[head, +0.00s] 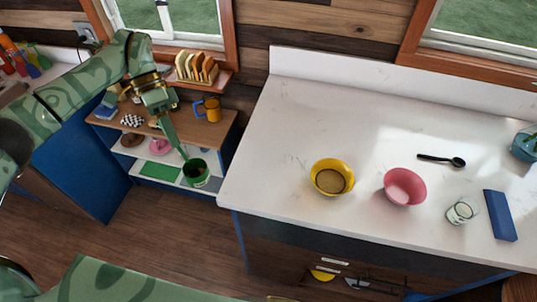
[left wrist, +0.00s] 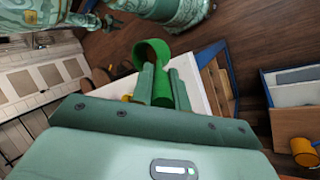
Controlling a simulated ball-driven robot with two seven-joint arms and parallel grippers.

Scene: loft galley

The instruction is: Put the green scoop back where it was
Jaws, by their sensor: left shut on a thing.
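The green scoop (head: 196,174) hangs from my left gripper (head: 181,150), in front of the low shelf unit in the head view. Its round cup faces upward there, and its inside looks dark. In the left wrist view the scoop's cup (left wrist: 150,50) shows beyond the fingertips. My left gripper (left wrist: 164,88) is shut on the scoop's handle, which is partly hidden between the fingers. I cannot tell whether the scoop touches the shelf behind it.
The white counter (head: 300,120) holds a yellow bowl (head: 332,190), pink bowl (head: 405,187), black spoon (head: 440,159), glass (head: 462,211) and blue block (head: 500,215). The shelf unit (head: 222,130) carries an orange mug (head: 209,109) and a green mat (head: 160,171). A toast rack (head: 197,68) stands above.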

